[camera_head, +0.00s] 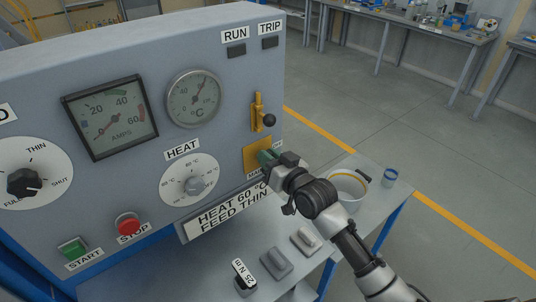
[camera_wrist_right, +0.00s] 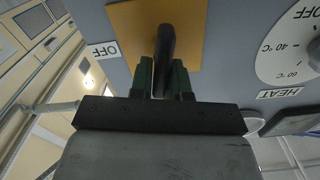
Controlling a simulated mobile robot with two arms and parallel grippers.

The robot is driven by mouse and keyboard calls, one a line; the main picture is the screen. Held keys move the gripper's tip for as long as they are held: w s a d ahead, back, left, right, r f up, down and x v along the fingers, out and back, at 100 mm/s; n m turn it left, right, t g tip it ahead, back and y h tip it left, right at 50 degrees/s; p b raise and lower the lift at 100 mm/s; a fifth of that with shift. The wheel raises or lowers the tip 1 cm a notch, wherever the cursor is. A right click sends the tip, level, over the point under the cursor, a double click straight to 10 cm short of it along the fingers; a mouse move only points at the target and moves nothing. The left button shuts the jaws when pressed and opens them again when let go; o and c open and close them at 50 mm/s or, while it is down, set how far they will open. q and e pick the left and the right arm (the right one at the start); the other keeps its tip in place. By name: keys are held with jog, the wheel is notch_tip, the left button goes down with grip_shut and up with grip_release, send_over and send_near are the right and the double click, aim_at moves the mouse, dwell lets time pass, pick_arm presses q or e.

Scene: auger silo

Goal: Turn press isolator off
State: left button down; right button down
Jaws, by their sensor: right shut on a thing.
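The isolator's yellow plate (camera_head: 254,150) is on the right part of the grey control panel, below a brass latch. In the wrist view its yellow plate (camera_wrist_right: 190,20) carries a black handle (camera_wrist_right: 165,48). An OFF label (camera_wrist_right: 104,50) sits beside the plate there, upside down. My right gripper (camera_head: 267,157) is at the plate; in the wrist view its green fingertips (camera_wrist_right: 166,78) are shut on the handle, one on each side. The gripper hides much of the isolator and part of a label in the head view. My left gripper is out of view.
The panel carries an ammeter (camera_head: 110,117), a temperature gauge (camera_head: 194,98), a HEAT dial (camera_head: 193,185), a brass latch with black knob (camera_head: 268,119), a red STOP button (camera_head: 128,223) and a green START button (camera_head: 74,249). A white bucket (camera_head: 347,187) stands on the side table.

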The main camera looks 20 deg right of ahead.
jog(key=m, duration=0.1)
jog(key=m+p, duration=0.1)
jog(key=m, duration=0.1)
jog(key=shift+w+d+m, duration=0.1)
jog(key=shift+d+m, duration=0.15)
jog(key=shift+m, duration=0.15)
jog(key=shift+w+d+f+m+p, duration=0.2)
jog(key=shift+m+p, duration=0.25)
jog(key=shift+m, duration=1.45)
jog(key=shift+s+d+f+m+p, duration=0.1)
jog(key=shift+f+m+p, duration=0.25)
jog(key=shift+m, duration=1.55)
jog(key=shift+w+d+f+m+p, duration=0.15)
jog(key=shift+m+p, duration=0.35)
jog(key=shift+m, duration=1.4)
jog(key=shift+s+f, duration=0.1)
jog(key=c, duration=1.1)
grip_release()
jog(key=shift+c, duration=0.2)
jog(key=b+v, duration=0.2)
jog(key=v, duration=0.8)
jog(key=shift+s, duration=0.4)
